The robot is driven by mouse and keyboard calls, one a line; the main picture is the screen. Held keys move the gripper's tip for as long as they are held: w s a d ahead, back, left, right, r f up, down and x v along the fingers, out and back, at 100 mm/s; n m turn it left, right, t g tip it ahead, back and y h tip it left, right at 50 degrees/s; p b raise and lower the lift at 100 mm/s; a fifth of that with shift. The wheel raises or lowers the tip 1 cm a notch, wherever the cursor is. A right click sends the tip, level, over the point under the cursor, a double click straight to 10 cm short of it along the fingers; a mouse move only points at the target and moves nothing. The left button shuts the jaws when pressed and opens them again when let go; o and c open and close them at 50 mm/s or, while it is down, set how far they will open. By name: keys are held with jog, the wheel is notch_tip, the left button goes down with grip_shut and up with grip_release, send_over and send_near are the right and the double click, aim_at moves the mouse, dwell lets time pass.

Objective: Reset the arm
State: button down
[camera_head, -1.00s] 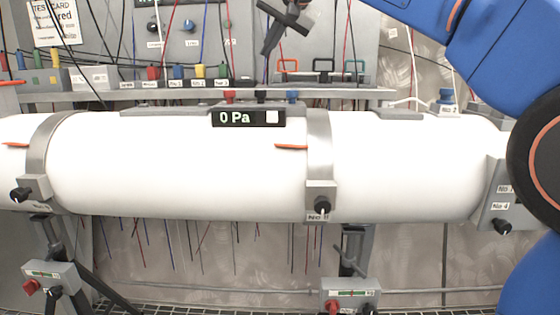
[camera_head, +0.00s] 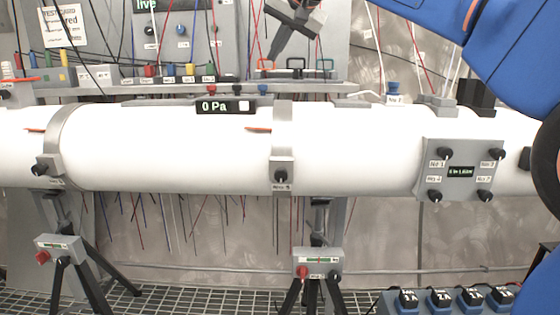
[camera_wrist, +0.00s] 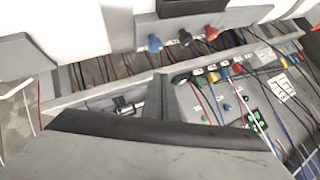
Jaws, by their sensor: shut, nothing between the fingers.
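My dark gripper (camera_head: 277,50) hangs from the top edge of the head view, in front of the grey back panel and above the white tube (camera_head: 350,150). Its fingers are together and hold nothing. In the wrist view my gripper (camera_wrist: 161,85) fills the lower part, with its narrow fingers pointing toward the shelf of plugs. My blue arm (camera_head: 470,40) comes down at the upper right of the head view. The part between the arm and the gripper is outside the picture.
The tube carries a "0 Pa" display (camera_head: 226,106) and a grey knob box (camera_head: 462,170). Coloured plugs line the shelf (camera_head: 170,84) behind, with hanging cables above it. Tripods (camera_head: 318,262) stand below on a grated floor. Blue-grey boxes (camera_head: 440,300) sit at lower right.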

jog(key=shift+g+h, duration=0.4)
jog(key=shift+h, duration=0.5)
jog(key=s+d+f, duration=0.2)
jog(key=d+f, duration=0.1)
jog(key=s+d+f, duration=0.2)
jog(key=d+f, duration=0.1)
jog(key=d, duration=0.1)
jog(key=s+d+f, duration=0.2)
jog(key=d+f, duration=0.1)
jog(key=d, duration=0.1)
jog(key=shift+s+f, duration=0.15)
jog(key=shift+s, duration=0.25)
jog(key=s+d+f+g+h, duration=0.1)
jog(key=s+d+f, duration=0.5)
jog(key=s+f, duration=0.4)
jog(key=s+d+f+n+g+h, duration=0.1)
jog(key=s+d+f, duration=0.5)
jog(key=f, duration=1.1)
jog(key=s+d+f+g+h, duration=0.1)
jog(key=s+d+f, duration=0.6)
jog(key=s+f, duration=0.6)
jog(key=shift+s+f+n, duration=0.25)
jog(key=shift+s+n, duration=0.15)
jog(key=shift+s, duration=0.65)
